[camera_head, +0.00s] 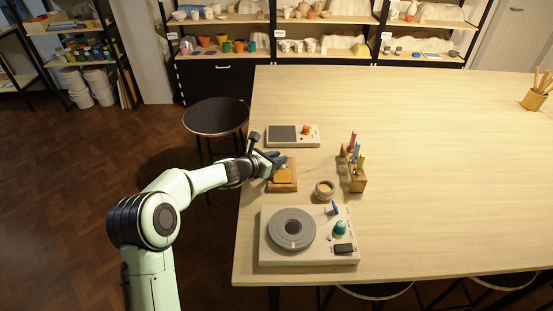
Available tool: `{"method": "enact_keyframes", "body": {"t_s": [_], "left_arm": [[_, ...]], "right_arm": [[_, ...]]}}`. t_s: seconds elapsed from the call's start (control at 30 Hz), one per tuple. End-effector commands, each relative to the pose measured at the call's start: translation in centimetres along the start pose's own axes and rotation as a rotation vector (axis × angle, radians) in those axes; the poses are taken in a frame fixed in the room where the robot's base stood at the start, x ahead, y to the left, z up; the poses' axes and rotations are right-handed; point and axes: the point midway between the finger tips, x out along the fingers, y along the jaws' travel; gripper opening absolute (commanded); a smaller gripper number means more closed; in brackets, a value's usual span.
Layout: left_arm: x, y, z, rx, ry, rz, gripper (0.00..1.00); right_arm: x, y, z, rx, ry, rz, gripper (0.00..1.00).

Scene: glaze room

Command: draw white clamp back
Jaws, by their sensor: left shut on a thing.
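My left gripper (274,163) reaches in from the left, over a small wooden block (282,187) near the table's left edge. The block carries a yellow-orange piece (284,175). The gripper's dark fingers are shut at the top of this block. They hide most of what is between them; only a small pale bit shows there, which I take for the white clamp. How far along the block the clamp sits is too small to tell. My right gripper is not in view.
A wheel unit (293,229) stands in front, a small round jar (324,190) and a wooden tool rack (357,180) to the right. The table's right side is mostly clear. A stool (216,116) stands left.

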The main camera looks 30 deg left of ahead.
Motion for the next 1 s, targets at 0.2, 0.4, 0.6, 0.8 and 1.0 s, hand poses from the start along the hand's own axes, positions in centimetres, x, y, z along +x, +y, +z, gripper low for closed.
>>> {"method": "enact_keyframes", "body": {"t_s": [0.2, 0.4, 0.6, 0.8, 1.0], "left_arm": [[0.9, 1.2, 0.8, 0.001, -0.002, 0.004, 0.00], [0.9, 1.3, 0.7, 0.001, -0.004, 0.007, 0.31], [0.9, 1.2, 0.7, 0.001, -0.003, 0.005, 0.48], [0.6, 1.2, 0.6, 0.001, -0.002, 0.004, 0.48], [-2.2, 1.3, 0.4, 0.002, 0.000, 0.007, 0.48]], "right_arm": [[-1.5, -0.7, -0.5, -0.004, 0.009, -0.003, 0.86], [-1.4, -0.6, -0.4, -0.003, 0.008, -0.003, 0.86], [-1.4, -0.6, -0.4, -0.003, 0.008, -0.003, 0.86], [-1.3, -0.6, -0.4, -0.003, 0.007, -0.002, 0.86], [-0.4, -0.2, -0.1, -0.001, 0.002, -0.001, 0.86]]}}
